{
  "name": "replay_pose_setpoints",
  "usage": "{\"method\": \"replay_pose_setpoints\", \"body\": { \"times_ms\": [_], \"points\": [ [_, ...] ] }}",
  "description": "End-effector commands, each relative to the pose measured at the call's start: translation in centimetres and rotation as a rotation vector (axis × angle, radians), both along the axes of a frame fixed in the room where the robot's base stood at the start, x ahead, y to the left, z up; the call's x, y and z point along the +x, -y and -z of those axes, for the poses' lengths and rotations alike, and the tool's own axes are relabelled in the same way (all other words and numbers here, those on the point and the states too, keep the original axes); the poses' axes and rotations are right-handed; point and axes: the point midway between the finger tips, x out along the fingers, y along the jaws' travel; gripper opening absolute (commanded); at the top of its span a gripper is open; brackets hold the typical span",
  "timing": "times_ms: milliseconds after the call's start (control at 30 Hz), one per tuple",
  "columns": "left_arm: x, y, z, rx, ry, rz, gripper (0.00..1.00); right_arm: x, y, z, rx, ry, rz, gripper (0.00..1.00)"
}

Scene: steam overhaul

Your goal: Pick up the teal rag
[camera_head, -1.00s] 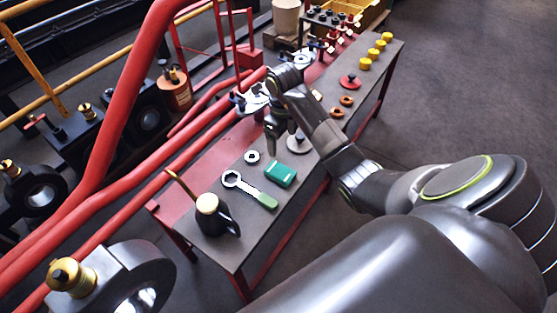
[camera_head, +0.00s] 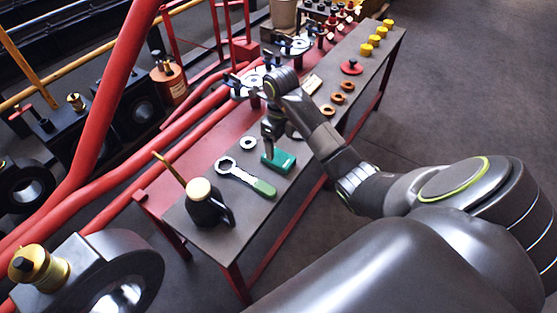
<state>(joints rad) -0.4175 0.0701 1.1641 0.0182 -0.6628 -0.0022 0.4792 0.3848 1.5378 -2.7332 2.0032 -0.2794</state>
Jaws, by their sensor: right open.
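The teal rag (camera_head: 283,163) lies as a small folded block on the grey bench top, in the middle of the camera_head view. My right gripper (camera_head: 269,150) points down at the rag's far left part and covers a little of it. Its jaws are open. I cannot tell whether the fingertips touch the rag. My left gripper is not in view.
A green-handled wrench (camera_head: 246,178) lies just left of the rag, with a pale ring (camera_head: 248,143) beyond it. A black oil can (camera_head: 207,204) stands at the bench's near end. Orange rings (camera_head: 338,98) and yellow caps (camera_head: 374,40) line the far part. Red pipes (camera_head: 190,125) run along the left.

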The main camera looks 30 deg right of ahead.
Motion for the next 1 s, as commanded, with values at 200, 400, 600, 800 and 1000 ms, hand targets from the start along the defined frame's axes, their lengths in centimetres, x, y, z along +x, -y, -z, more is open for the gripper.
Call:
{"method": "replay_pose_setpoints", "body": {
  "times_ms": [200, 400, 600, 800, 1000],
  "points": [
    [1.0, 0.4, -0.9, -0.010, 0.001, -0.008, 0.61, 0.0, 0.0, 0.8, 0.000, 0.000, 0.000, 0.80],
    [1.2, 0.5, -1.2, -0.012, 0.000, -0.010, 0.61, 0.0, -0.1, 1.8, 0.002, -0.004, 0.000, 0.80],
    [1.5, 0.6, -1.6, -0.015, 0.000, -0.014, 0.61, 0.2, -0.4, 4.9, 0.002, -0.004, 0.001, 0.80],
    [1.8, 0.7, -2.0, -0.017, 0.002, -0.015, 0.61, 0.3, -0.4, 6.0, 0.000, -0.001, 0.000, 0.80],
    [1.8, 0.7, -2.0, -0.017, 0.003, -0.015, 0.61, 0.3, -0.4, 6.0, 0.000, 0.000, 0.000, 0.77]
  ]
}}
